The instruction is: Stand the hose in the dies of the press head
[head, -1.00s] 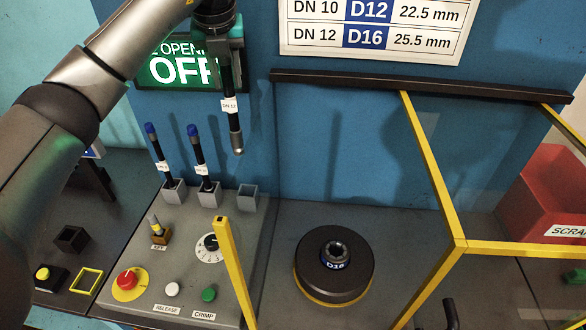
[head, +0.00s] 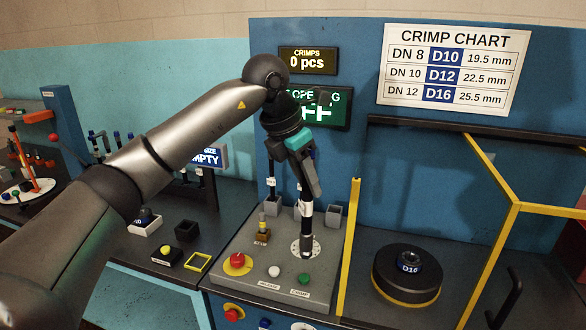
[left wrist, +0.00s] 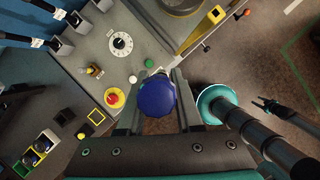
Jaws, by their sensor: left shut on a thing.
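My left gripper (head: 306,172) is shut on a black hose (head: 306,212) with a white label. The hose hangs roughly upright, its metal lower end in front of the dial on the grey control panel. In the left wrist view the hose's blue cap (left wrist: 157,95) shows end-on between the fingers. The press head (head: 408,276) is a dark round block with a yellow base ring, right of the hose. The dies (head: 409,262) at its centre, marked D16, surround a small opening. The hose is apart from it.
A yellow guard post (head: 350,245) stands between the control panel (head: 262,275) and the press head. A yellow guard frame (head: 490,180) rises at the right. Sockets at the panel's back hold other hoses; the rightmost socket (head: 334,215) is empty.

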